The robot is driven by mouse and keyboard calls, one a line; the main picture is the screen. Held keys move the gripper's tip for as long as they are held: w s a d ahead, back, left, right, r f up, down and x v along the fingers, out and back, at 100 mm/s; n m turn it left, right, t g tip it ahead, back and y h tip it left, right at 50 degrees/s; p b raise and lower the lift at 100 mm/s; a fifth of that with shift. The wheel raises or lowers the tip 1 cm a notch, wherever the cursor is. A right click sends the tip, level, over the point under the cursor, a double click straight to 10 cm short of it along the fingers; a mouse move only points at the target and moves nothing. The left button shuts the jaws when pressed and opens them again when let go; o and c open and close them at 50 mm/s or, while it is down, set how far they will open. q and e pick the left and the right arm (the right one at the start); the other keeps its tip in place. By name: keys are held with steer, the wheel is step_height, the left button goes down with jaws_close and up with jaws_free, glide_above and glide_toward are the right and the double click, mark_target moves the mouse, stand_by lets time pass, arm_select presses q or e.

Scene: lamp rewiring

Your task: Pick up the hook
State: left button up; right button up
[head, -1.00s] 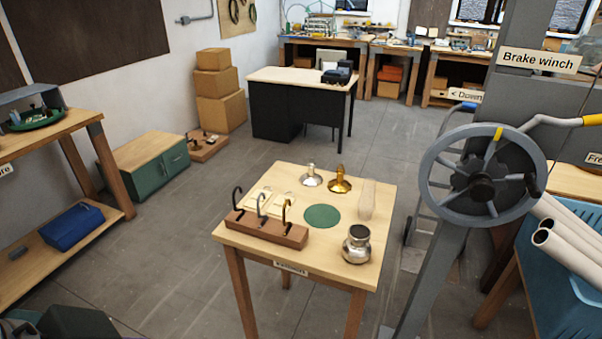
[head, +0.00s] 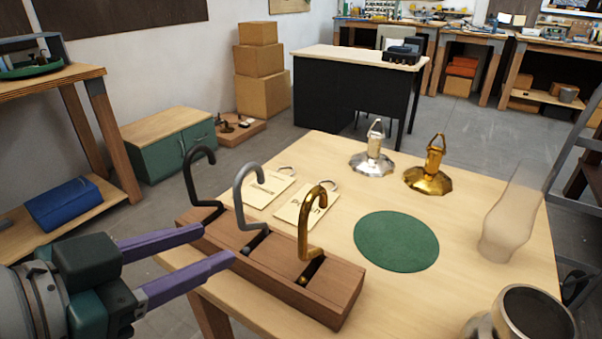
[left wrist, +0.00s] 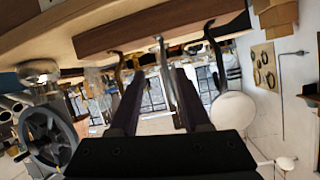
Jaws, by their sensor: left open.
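Three hooks stand in a row on a wooden block (head: 335,300) at the table's near left edge: a black hook (head: 187,180), a grey hook (head: 238,195) and a brass hook (head: 303,230). My left gripper (head: 219,245) is open and empty, its two purple fingers reaching from the left to the block's near side, towards the grey and black hooks. In the left wrist view, which is upside down, the grey hook (left wrist: 164,70) shows between and beyond the open fingers (left wrist: 157,85). The other hooks stand to either side of it. My right gripper is out of view.
On the wooden table (head: 460,260) are two tags (head: 308,206), a silver fitting (head: 372,160), a brass fitting (head: 428,178), a green disc (head: 396,241), a translucent glass chimney (head: 508,222) and a metal pot (head: 520,325). A green cabinet (head: 170,140) stands behind left.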

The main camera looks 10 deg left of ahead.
mark_target(251, 226)
arm_select(q)
steer(key=x, duration=0.4)
steer(key=shift+d, duration=0.1)
steer(key=x, duration=0.3)
steer(key=b+x, duration=0.1)
steer(key=x, duration=0.1)
steer(key=shift+w+a+f, duration=0.1)
steer(key=shift+w+a, duration=0.15)
jaws_close()
